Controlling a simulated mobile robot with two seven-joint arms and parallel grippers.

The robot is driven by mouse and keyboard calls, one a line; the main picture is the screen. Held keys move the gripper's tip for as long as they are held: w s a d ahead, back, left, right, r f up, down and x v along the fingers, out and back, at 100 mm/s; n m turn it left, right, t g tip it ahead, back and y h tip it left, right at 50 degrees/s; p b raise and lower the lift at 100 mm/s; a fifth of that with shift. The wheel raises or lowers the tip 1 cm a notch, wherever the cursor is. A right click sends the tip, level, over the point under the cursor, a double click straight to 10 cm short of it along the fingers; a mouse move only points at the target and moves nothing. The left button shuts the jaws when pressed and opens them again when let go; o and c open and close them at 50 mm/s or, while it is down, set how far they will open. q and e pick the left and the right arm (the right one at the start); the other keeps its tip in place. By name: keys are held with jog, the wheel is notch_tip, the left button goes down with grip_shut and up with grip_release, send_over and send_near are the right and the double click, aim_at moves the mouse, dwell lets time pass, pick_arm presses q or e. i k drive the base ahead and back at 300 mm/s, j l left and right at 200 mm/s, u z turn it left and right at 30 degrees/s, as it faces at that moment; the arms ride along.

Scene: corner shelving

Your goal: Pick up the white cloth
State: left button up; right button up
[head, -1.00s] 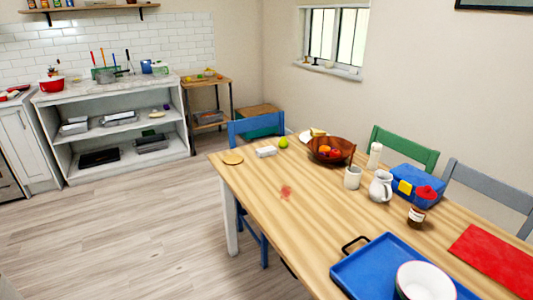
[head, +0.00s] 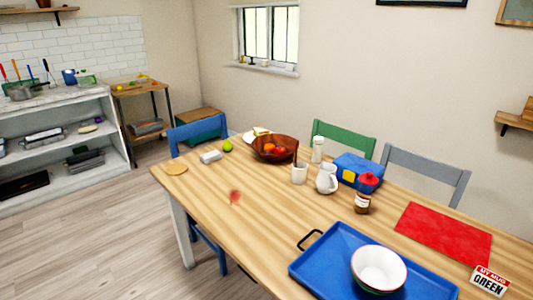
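A small white folded item (head: 210,157) lies near the far left end of the wooden table (head: 225,232); it may be the white cloth, but it is too small to be sure. Another whitish item (head: 254,134) lies behind the wooden bowl, partly hidden, with something yellow on it. Neither of my grippers shows in the head view.
On the table are a wooden fruit bowl (head: 274,149), green fruit (head: 227,145), white mug (head: 299,173), pitcher (head: 326,179), jar (head: 362,203), blue box (head: 357,170), red mat (head: 444,232) and blue tray (head: 310,265) holding a bowl (head: 379,268). Chairs stand around it. Open floor lies left.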

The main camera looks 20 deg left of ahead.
aim_at(214, 155)
jog(key=i+j+z, duration=0.2)
jog(key=j+z, duration=0.2)
jog(key=j, duration=0.2)
jog(key=i+j+z, duration=0.1)
jog(key=j+z, duration=0.35)
jog(key=j, duration=0.15)
jog(key=j+z, duration=0.4)
jog(key=j, duration=0.25)
